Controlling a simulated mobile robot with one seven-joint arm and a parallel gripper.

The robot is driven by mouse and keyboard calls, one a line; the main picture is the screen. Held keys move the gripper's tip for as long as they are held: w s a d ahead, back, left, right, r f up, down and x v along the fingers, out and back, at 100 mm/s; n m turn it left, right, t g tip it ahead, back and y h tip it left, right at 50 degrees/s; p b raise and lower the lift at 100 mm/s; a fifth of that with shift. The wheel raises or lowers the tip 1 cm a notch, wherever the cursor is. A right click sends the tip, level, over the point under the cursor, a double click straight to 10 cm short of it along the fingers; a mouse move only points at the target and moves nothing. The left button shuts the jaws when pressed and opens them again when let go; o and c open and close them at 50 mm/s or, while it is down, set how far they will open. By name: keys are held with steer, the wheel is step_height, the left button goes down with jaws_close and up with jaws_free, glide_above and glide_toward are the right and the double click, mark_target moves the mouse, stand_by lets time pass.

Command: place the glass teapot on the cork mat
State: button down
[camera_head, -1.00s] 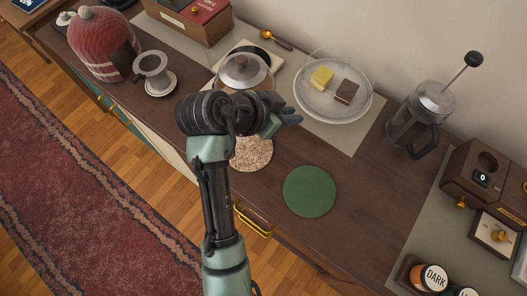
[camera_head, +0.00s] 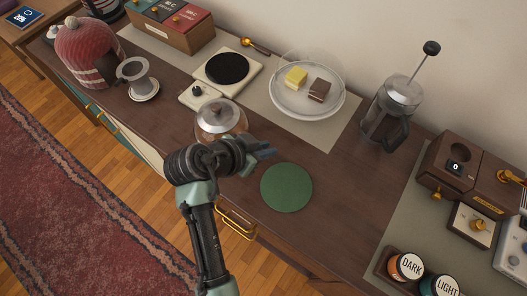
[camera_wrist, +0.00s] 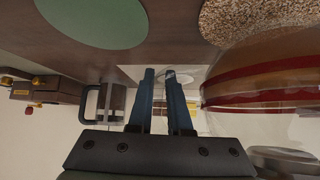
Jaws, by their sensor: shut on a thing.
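The glass teapot (camera_head: 219,116) shows in the head view, upright, with a dark-knobbed lid and partly hidden by my gripper (camera_head: 266,152). In the wrist view the teapot (camera_wrist: 262,88) fills the right side, with red-amber liquid inside. My gripper's blue fingers (camera_wrist: 165,95) are shut on the teapot's clear handle, which is hard to make out. The speckled cork mat (camera_wrist: 255,18) shows close to the teapot's base in the wrist view. In the head view it is hidden behind the teapot and my arm. I cannot tell whether the base touches it.
A round green mat (camera_head: 286,188) lies right of my gripper. The hot plate (camera_head: 227,69) behind the teapot is bare. A glass-covered plate of cakes (camera_head: 307,91) and a French press (camera_head: 392,108) stand behind and right. A grey cup-shaped dripper (camera_head: 138,74) stands left.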

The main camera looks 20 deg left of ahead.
steer(key=shift+f, duration=1.45)
steer(key=shift+f, duration=0.2)
steer(key=c, duration=0.8)
jaws_free()
steer(key=shift+c, duration=0.2)
